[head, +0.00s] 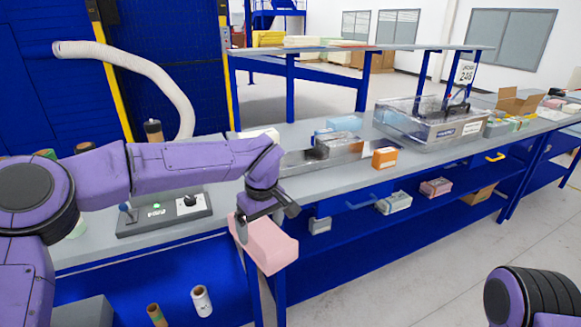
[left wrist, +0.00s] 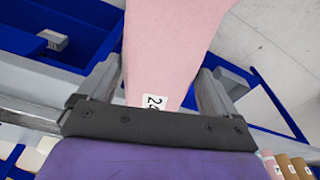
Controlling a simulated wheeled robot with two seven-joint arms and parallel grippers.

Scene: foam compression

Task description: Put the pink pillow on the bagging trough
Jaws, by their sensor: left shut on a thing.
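The pink pillow (head: 268,246) is a pale pink block hanging in front of the workbench's front edge. My left gripper (head: 264,221) is shut on it. In the left wrist view the pillow (left wrist: 165,50) runs between the two fingers of the left gripper (left wrist: 158,78), with a white numbered label near the palm. A shallow metal trough (head: 296,159), which appears to be the bagging trough, lies on the bench beyond the gripper; my arm hides part of its surroundings. The pillow is apart from it. My right gripper is out of view.
An orange box (head: 384,157) stands on the bench right of the trough. A clear-lidded machine (head: 430,120) is farther right. A control panel (head: 165,213) with a joystick sits left. A lower blue shelf (head: 355,235) holds several packages. A raised shelf (head: 350,48) spans behind.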

